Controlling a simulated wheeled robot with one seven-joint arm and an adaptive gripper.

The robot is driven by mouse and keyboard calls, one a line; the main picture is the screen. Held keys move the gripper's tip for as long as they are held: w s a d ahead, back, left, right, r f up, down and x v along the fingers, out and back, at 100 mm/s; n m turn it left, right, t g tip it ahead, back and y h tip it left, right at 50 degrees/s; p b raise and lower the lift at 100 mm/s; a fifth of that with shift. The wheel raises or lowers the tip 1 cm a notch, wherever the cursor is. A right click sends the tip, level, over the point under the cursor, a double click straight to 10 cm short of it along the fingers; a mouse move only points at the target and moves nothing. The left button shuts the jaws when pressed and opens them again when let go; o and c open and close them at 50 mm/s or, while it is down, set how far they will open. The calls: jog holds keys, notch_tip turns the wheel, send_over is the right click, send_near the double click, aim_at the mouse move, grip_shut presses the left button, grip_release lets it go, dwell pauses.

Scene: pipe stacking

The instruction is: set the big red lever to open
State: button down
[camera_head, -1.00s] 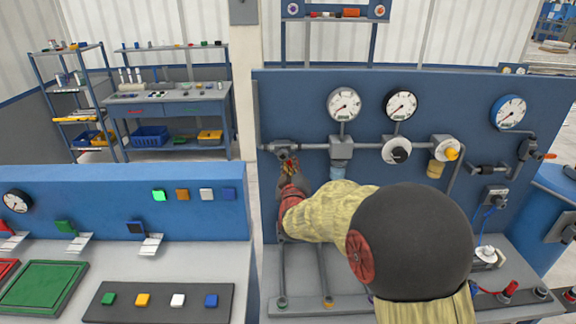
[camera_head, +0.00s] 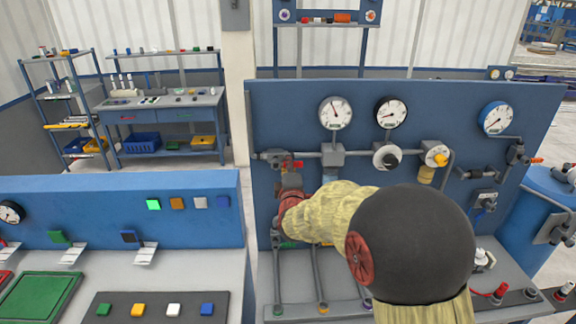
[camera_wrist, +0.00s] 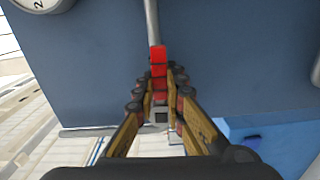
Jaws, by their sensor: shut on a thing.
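The big red lever (camera_head: 292,165) sits on the valve (camera_head: 272,157) at the left end of the horizontal pipe on the blue panel. My gripper (camera_head: 291,178) is right at the lever, with my arm covering the panel below and to the right. In the wrist view the red handle (camera_wrist: 157,60) shows between the fingertips of my gripper (camera_wrist: 158,85), which are closed around it. The fingers hide part of the lever.
The left gauge (camera_head: 335,112) is above the pipe, beside a second gauge (camera_head: 391,112). A button console (camera_head: 120,205) stands at the left.

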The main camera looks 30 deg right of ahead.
jog(key=shift+r+n, duration=0.1)
jog(key=shift+n, duration=0.3)
jog(key=c, duration=1.8)
grip_release()
jog(key=v, duration=1.2)
